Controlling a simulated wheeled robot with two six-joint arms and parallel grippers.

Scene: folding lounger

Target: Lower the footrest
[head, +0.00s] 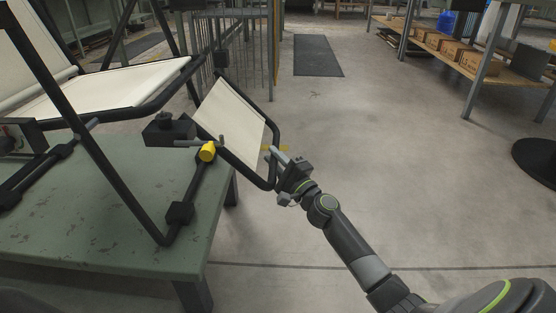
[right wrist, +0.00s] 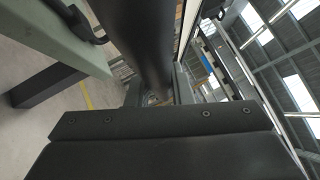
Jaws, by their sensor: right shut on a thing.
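The footrest (head: 232,117), a cream panel in a black tubular frame, hangs tilted downward off the right end of the lounger, past the table's edge. My right gripper (head: 274,166) is shut on the lower right part of the footrest's frame. In the right wrist view the black frame tube (right wrist: 138,40) runs close in front of the gripper, and the fingertips are largely hidden. The lounger's cream seat (head: 110,88) and black side frame lie to the left. A yellow knob (head: 207,151) sits on the frame near the footrest's hinge. My left gripper is not in view.
The lounger stands on a worn green table (head: 110,235). A metal cage or railing (head: 240,60) stands behind the footrest. A shelf with cardboard boxes (head: 455,50) stands at the back right.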

